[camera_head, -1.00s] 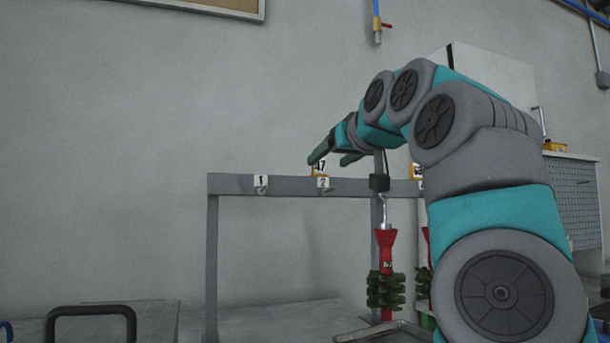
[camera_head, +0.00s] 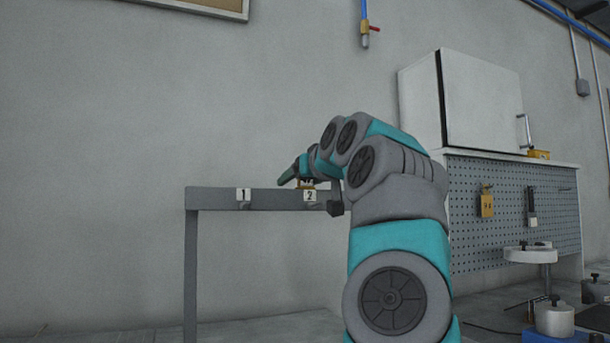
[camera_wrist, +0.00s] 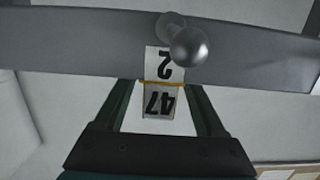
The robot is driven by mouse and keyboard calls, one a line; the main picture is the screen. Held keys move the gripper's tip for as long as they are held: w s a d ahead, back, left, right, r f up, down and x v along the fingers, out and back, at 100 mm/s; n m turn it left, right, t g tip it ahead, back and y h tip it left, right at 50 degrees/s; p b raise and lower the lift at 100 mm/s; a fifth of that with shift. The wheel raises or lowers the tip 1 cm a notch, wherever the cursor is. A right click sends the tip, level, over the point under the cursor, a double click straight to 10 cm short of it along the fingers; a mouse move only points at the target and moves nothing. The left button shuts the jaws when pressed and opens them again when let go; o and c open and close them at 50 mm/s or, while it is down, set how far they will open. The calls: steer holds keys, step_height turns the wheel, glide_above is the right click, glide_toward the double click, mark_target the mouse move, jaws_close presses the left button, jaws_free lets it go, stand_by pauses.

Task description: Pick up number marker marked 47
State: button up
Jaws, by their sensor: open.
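The number marker marked 47 (camera_wrist: 159,101) is a small white plate with a yellow edge. In the wrist view it appears upside down, between the two fingers of my open gripper (camera_wrist: 160,95), with a gap to each finger. In the head view the marker (camera_head: 307,184) shows as a small yellowish piece at the top of the grey rail, above the label 2, partly hidden by my gripper (camera_head: 292,174). Whether the fingers touch it cannot be told there.
The grey rail (camera_head: 270,199) carries fixed labels 1 (camera_head: 243,194) and 2 (camera_head: 310,196). A round-ended hook (camera_wrist: 188,46) sticks out by label 2. A white cabinet (camera_head: 480,100) and pegboard bench (camera_head: 515,208) stand to the right.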

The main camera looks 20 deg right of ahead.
steer(key=shift+c, duration=0.3)
jaws_close()
stand_by(0.3)
steer(key=shift+f, duration=0.1)
